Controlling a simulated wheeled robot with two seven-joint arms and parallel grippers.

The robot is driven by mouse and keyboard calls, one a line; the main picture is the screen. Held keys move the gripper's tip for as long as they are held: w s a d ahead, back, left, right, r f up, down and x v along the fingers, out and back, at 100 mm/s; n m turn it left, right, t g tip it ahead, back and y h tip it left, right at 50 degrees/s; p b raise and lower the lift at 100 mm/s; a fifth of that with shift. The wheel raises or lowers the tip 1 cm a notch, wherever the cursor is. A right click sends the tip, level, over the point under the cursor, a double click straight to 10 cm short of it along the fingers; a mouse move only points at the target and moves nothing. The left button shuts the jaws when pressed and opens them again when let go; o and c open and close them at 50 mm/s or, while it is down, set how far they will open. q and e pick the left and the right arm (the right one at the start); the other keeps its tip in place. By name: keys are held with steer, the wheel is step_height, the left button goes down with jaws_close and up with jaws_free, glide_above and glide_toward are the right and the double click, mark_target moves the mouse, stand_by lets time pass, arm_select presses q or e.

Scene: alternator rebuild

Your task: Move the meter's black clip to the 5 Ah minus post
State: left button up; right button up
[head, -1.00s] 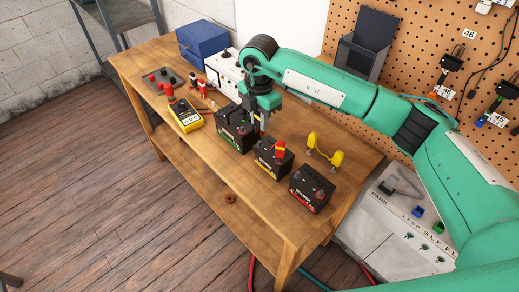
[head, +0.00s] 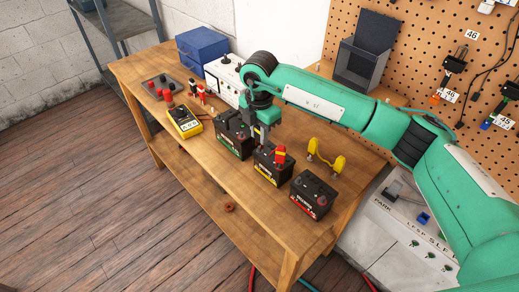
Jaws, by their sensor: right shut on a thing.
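My right gripper (head: 263,144) points down at the near-left top edge of the yellow-labelled battery (head: 270,169), just right of the green-labelled battery (head: 233,138). It is shut on a small dark thing, which I take to be the black clip; the fingers mostly hide it. A red clip (head: 280,155) stands on the yellow-labelled battery's right post. The red-labelled battery (head: 313,196) stands further right. The yellow meter (head: 184,122) lies left of the batteries. The battery ratings are too small to read. My left gripper is not in view.
The batteries stand in a row on the wooden bench (head: 205,168). A yellow handled part (head: 326,157) stands behind them.

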steer(key=shift+f+b, duration=0.35)
steer(key=shift+f, duration=0.3)
steer(key=o, duration=0.8)
step_height(320, 180, up, 9)
steer(key=p, duration=0.3)
steer(key=shift+f+p, duration=0.2)
steer(key=shift+p, duration=0.2)
